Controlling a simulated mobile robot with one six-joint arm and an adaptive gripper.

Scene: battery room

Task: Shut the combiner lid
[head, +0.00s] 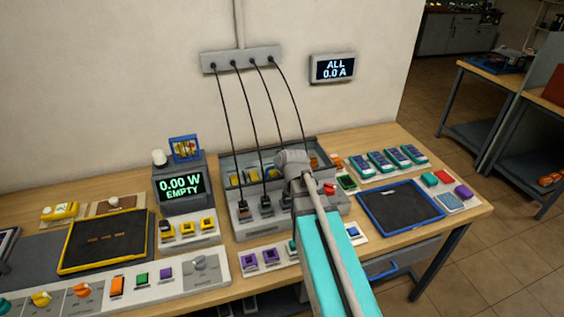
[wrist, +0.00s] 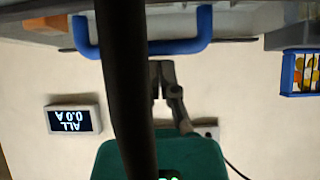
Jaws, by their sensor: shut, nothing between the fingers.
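The combiner (head: 243,228) is a grey box in the middle of the bench, with black cables coming down to its front part. Behind that part its compartment is open, showing yellow and blue pieces inside. A grey panel, perhaps the lid, stands along its back. In the wrist view, which is upside down, a blue bar handle (wrist: 183,46) juts from a grey edge; I cannot tell for sure that it belongs to the lid. My gripper (head: 284,158) is over the combiner's right part, hiding some of it. In the wrist view my gripper (wrist: 160,68) is shut and empty near the handle; contact is unclear.
Black cables (head: 262,110) hang from a wall strip just behind my gripper. A meter (head: 181,188) reading 0.00 W EMPTY stands left of the combiner. A blue-rimmed tray (head: 402,207) lies to the right, a yellow-rimmed tray (head: 105,243) to the left. A wall display (head: 333,68) reads ALL 0.0 A.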

